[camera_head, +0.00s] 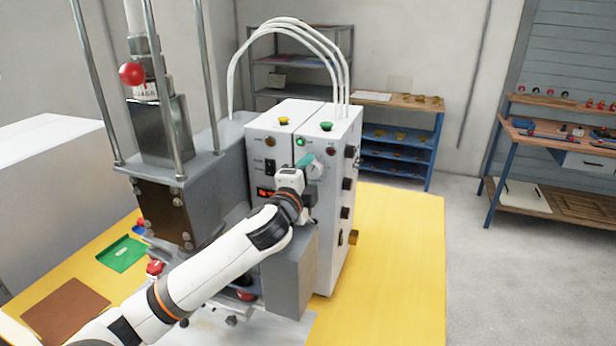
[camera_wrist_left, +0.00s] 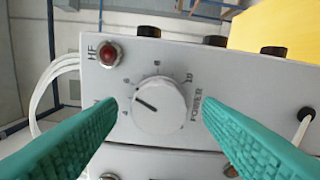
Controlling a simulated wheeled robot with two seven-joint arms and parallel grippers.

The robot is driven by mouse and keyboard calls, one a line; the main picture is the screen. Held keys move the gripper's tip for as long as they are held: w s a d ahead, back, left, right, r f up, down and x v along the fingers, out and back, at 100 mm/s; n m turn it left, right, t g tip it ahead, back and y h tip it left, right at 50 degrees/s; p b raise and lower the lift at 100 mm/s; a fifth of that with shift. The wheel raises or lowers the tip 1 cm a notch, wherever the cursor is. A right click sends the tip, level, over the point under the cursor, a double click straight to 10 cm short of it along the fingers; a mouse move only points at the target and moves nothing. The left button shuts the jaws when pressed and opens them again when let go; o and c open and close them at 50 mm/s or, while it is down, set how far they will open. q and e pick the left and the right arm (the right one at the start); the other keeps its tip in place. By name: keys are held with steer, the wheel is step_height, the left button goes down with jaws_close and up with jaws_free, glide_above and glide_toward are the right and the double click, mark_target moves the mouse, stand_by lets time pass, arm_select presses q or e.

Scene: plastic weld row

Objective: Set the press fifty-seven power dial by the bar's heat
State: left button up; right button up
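The white round power dial (camera_wrist_left: 160,107) sits on the control box face, beside the word POWER, in the left wrist view. Its dark pointer line points left and slightly up there, between two scale marks; the small numerals are hard to read. My left gripper (camera_wrist_left: 160,112) is open, its teal fingers on either side of the dial with visible gaps. In the head view the left gripper (camera_head: 306,163) is at the dial (camera_head: 317,170), partly covering it. An orange-lit display (camera_head: 264,192) is on the box, partly behind my wrist; its reading is unclear. The right gripper is out of view.
A red HF lamp (camera_wrist_left: 110,53) is near the dial. The control box (camera_head: 345,200) also has a lit green lamp (camera_head: 299,142) and a green top button (camera_head: 326,126). The press column (camera_head: 165,130) stands left. The yellow table (camera_head: 400,250) is clear at right.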

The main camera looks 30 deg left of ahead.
arm_select(q)
steer(key=shift+s+d, duration=0.15)
steer(key=shift+s, duration=0.1)
steer(key=b+v, duration=0.3)
steer(key=v, duration=0.7)
steer(key=shift+s+f+b, duration=0.1)
steer(key=shift+s+b, duration=0.15)
steer(key=shift+b, duration=0.05)
steer(key=shift+s, duration=0.5)
